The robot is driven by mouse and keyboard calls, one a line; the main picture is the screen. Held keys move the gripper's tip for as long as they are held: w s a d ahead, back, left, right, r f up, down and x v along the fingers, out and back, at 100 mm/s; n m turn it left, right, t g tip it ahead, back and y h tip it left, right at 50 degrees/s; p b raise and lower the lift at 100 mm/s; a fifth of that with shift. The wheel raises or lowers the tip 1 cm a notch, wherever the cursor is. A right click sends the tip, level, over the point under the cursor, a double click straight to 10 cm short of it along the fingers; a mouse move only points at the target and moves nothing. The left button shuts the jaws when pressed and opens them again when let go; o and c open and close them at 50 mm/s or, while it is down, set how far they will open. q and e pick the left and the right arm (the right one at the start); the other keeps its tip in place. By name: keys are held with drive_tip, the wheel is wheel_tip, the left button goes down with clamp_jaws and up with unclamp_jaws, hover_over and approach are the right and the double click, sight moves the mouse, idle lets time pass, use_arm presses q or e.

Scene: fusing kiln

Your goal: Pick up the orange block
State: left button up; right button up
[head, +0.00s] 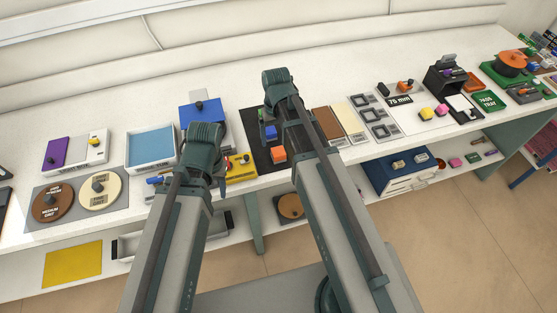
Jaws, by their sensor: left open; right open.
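An orange block (279,154) lies on a black mat (262,164) near the front of the white table, just left of my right arm. A blue block (270,132) sits on the mat behind it. My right gripper (279,88) is above the back of the mat, beyond the orange block and apart from it. My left gripper (203,142) is left of the mat, near a blue box and a yellow tray. Both grippers are open, and I see nothing held in them. Their fingertips are largely hidden by the arms' own links.
A blue box (213,114) with a dark knob stands behind my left gripper. A yellow tray (243,174) lies left of the orange block. Brown and cream panels (351,124) lie right of my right arm. A blue-bottomed tray (152,146) is further left. A shelf runs below the table.

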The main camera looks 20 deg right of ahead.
sight(279, 151)
drive_tip(key=shift+d+f+b, duration=0.15)
drive_tip(key=shift+f+b, duration=1.7)
drive_tip(key=shift+f, duration=0.3)
drive_tip(key=shift+d+f+b, duration=0.15)
drive_tip(key=shift+f+b, duration=1.7)
drive_tip(key=shift+f, duration=0.25)
drive_tip(key=shift+r, duration=0.1)
clamp_jaws()
